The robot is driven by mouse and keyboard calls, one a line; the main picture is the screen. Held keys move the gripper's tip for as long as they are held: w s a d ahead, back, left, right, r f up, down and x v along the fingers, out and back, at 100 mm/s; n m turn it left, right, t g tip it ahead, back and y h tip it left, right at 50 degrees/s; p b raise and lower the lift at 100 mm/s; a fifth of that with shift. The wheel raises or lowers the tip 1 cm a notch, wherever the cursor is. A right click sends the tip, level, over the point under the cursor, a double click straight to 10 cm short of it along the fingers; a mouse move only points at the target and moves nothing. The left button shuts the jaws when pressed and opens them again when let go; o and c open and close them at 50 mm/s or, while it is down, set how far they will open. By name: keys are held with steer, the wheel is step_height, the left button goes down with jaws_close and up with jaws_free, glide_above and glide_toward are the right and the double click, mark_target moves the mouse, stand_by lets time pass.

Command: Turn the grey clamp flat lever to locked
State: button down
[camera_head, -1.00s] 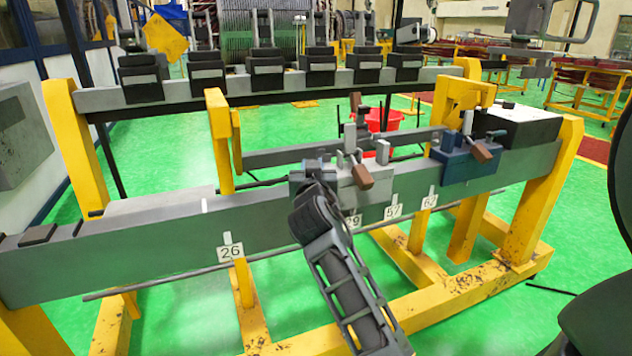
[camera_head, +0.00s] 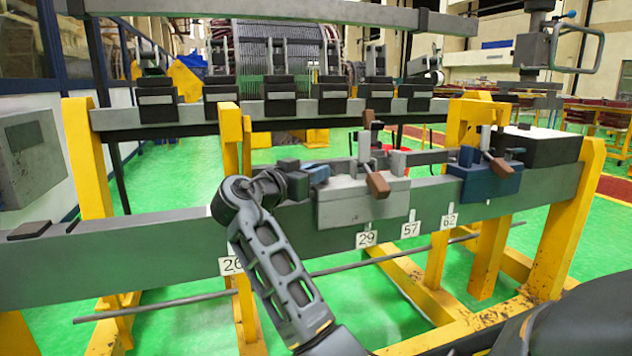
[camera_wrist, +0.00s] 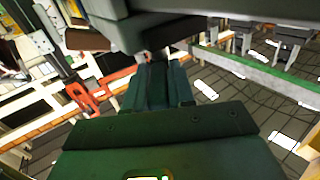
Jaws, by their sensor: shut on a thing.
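The grey clamp (camera_head: 362,203) sits on the near grey beam in the head view, above the tag 29. A lever with a brown grip (camera_head: 378,184) tilts down over its front. My gripper (camera_head: 318,170) is at the clamp's upper left end and is shut on what appears to be its flat lever. The fingers hide that lever, so its angle cannot be read. My arm comes up from below, left of the clamp. In the wrist view a dark green part (camera_wrist: 155,85) fills the middle, too dark to tell lever from fingers.
A blue clamp (camera_head: 485,180) with its own brown-gripped lever stands to the right on the same beam (camera_head: 110,255). A black block (camera_head: 538,145) is at the beam's right end. Yellow posts (camera_head: 570,200) support the frame. Several dark blocks line the rear beam.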

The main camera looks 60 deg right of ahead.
steer(key=shift+w+g, duration=0.1)
steer(key=shift+g, duration=0.2)
steer(key=c, duration=1)
jaws_free()
steer(key=shift+c, duration=0.2)
steer(key=v, duration=0.7)
steer(key=shift+a, duration=0.35)
steer(key=shift+w, duration=0.15)
steer(key=shift+c, duration=0.3)
